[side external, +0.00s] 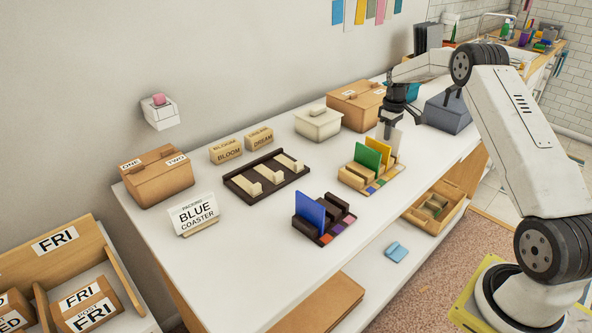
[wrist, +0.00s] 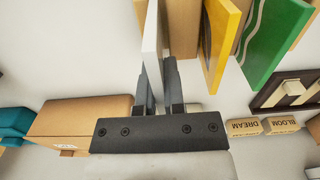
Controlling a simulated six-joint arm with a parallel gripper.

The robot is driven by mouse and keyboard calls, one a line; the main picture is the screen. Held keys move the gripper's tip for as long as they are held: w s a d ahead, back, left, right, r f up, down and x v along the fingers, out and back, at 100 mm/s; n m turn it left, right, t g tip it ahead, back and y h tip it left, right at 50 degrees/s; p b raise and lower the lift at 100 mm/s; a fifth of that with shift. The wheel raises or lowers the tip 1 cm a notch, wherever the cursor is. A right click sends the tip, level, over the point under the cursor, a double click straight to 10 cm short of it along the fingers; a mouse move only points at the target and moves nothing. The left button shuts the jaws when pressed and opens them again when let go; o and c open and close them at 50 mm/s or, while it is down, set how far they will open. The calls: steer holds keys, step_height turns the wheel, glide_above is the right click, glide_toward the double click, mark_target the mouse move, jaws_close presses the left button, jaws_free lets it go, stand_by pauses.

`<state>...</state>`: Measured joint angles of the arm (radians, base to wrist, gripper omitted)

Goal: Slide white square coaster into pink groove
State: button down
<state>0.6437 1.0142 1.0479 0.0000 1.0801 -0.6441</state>
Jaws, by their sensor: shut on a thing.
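The white square coaster (wrist: 152,42) shows nearly edge-on in the wrist view, between the fingers of my gripper (wrist: 158,85). In the side external view my gripper (side external: 393,116) holds the coaster (side external: 397,137) upright, by the right end of a light wooden rack (side external: 350,180). The rack holds a green card (side external: 366,158) and a yellow card (side external: 385,151), with small coloured marks along its front. A dark rack (side external: 310,231) nearer the camera holds a blue card (side external: 309,208) and has orange, purple and pinkish marks. I cannot tell for sure which groove is pink.
A dark slotted tray (side external: 267,176), a "BLUE COASTER" sign (side external: 194,214), a cardboard box (side external: 157,174), a pale lidded box (side external: 318,123) and a grey-blue box (side external: 447,113) stand on the white table (side external: 240,245). Clear tabletop lies between the two racks.

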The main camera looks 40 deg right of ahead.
steer(key=shift+r, duration=2.7)
steer(key=shift+r, duration=0.55)
step_height(320, 180, up, 7)
steer(key=a, duration=2.1)
steer(key=s+a, duration=0.4)
steer(key=a, duration=0.5)
steer(key=shift+w+d+f, duration=0.1)
steer(key=shift+d+f, duration=0.05)
steer(key=shift+f, duration=2.5)
steer(key=shift+f, duration=0.15)
